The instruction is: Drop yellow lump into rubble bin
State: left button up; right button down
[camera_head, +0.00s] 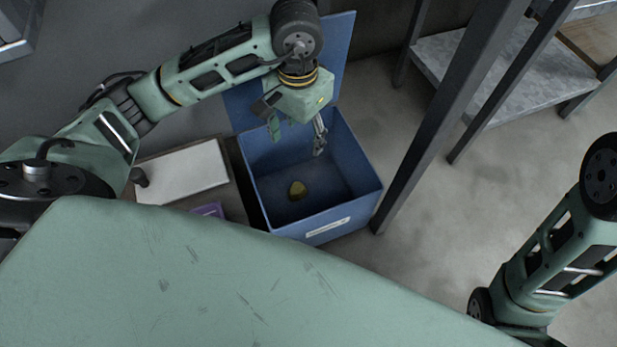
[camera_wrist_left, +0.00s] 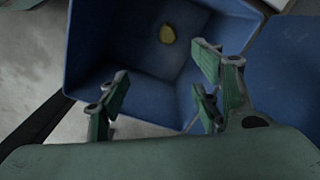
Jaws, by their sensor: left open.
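The blue rubble bin (camera_head: 355,195) stands open on the floor, with its lid (camera_head: 335,45) raised at the back. The yellow lump (camera_head: 297,190) lies inside on the bin's bottom, towards the front. My left gripper (camera_head: 298,143) is over the back part of the bin, pointing down, open and empty, apart from the lump. The left wrist view shows its spread fingers (camera_wrist_left: 163,95), the blue bin (camera_wrist_left: 110,45) under them and the yellow lump (camera_wrist_left: 167,34) beyond the fingertips. My right gripper is outside both views.
A white-topped box (camera_head: 183,172) and a small purple item (camera_head: 209,210) are left of the bin. A dark metal post (camera_head: 440,125) stands close to the bin's right side. A grey shelf (camera_head: 500,75) is behind it. Bare floor lies to the right.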

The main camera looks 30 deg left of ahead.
pick_arm(q)
notch_tip(320, 180, up, 6)
jog(key=shift+r, duration=0.2)
dwell(0.5)
